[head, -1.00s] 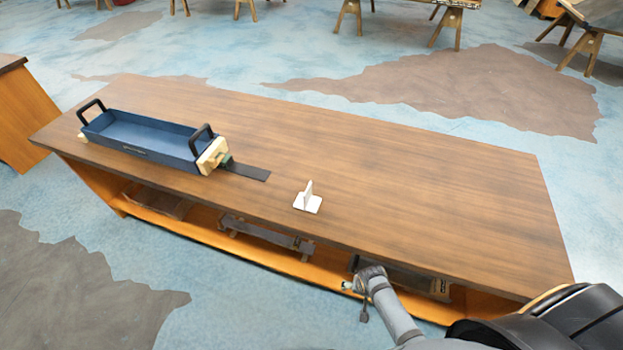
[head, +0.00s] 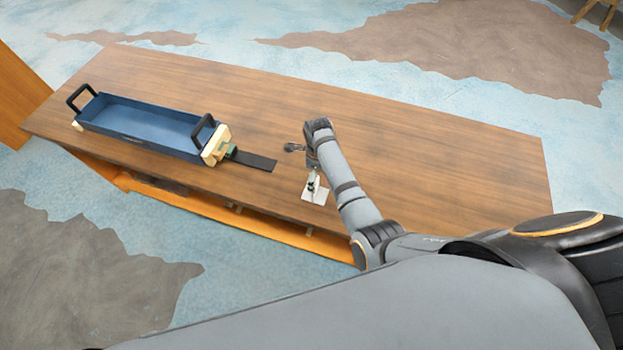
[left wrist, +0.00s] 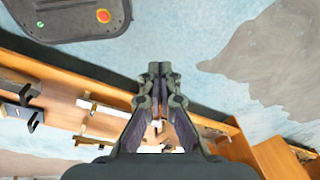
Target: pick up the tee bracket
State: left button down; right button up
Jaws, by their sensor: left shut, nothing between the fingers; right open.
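The tee bracket (head: 318,196) is a small white piece with a flat base and an upright web. It stands on the wooden bench top near the front edge in the head view, partly covered by my right gripper. My right gripper (head: 313,184) points down right over the bracket, with its open fingers at the upright web. I cannot tell whether the fingers touch it. My left gripper (left wrist: 160,70) shows in the left wrist view, shut and empty, away from the bracket.
A blue tray (head: 150,128) with black handles stands on the left of the bench (head: 430,160). A light wooden block (head: 216,146) and a dark flat strip (head: 256,161) lie at its right end. The bench top right of my right arm is clear.

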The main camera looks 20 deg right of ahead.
aim_at(317, 184)
jog(key=shift+w+a, duration=0.1)
jog(key=shift+w, duration=0.15)
jog(key=shift+s+f, duration=0.1)
jog(key=shift+s, duration=0.05)
jog(key=f+b, duration=0.4)
jog(key=f, duration=0.1)
jog(key=shift+s+b, duration=0.35)
jog(key=shift+s, duration=0.05)
jog(key=shift+w+f, duration=0.1)
jog(key=shift+w, duration=0.05)
jog(key=shift+f+b, duration=0.55)
jog(key=shift+b, duration=0.2)
jog(key=f+b, duration=0.4)
jog(key=b, duration=0.1)
jog(key=shift+a, duration=0.2)
jog(key=shift+r, duration=0.15)
jog(key=shift+c, duration=0.6)
pick_arm(q)
notch_tip(317, 184, down, 11)
jog(key=s, duration=0.1)
jog(key=shift+s+r, duration=0.2)
jog(key=shift+s, duration=0.05)
pick_arm(e)
jog(key=c, duration=1.3)
pick_arm(q)
jog(key=shift+p, duration=0.3)
